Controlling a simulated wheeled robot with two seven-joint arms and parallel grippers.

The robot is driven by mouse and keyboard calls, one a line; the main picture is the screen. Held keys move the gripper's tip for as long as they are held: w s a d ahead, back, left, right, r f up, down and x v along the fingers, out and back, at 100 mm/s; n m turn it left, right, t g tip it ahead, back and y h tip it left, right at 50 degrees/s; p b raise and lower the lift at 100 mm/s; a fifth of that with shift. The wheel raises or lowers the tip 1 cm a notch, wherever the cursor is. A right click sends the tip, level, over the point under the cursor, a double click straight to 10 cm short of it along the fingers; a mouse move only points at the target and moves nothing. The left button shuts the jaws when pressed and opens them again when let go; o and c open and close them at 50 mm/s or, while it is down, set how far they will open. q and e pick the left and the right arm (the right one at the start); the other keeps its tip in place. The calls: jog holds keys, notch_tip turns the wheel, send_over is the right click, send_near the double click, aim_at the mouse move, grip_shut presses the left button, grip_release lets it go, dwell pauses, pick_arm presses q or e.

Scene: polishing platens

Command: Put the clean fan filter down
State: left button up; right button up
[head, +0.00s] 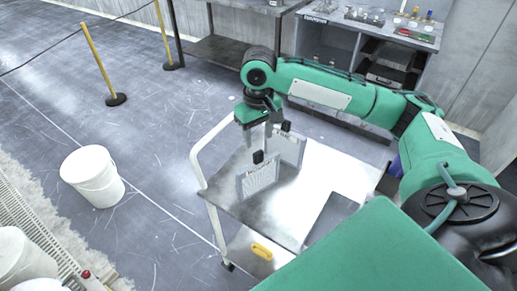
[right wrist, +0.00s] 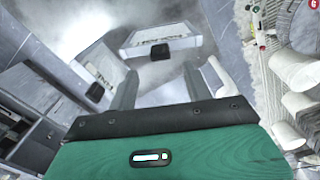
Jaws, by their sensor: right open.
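Two pale, framed fan filters stand on a steel-topped cart (head: 340,172). The near filter (head: 260,180) has a black knob on its top edge, and the far filter (head: 291,150) has one too. My right gripper (head: 258,142) is above the cart, just over the filters, its fingers pointing down. In the right wrist view its fingers (right wrist: 160,88) are spread with nothing between them. One filter (right wrist: 100,66) is beside the left finger and the other (right wrist: 160,42) lies beyond the fingertips. I cannot tell which filter is the clean one. My left gripper is not in view.
The cart has a white handle (head: 198,160) on its left side. A yellow item (head: 262,251) is on its lower shelf. A white bucket (head: 92,177) and yellow posts (head: 97,62) stand on the floor at left. A workbench (head: 340,37) is at the back.

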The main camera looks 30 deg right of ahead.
jog(key=shift+r, duration=2.35)
jog(key=shift+f, duration=0.1)
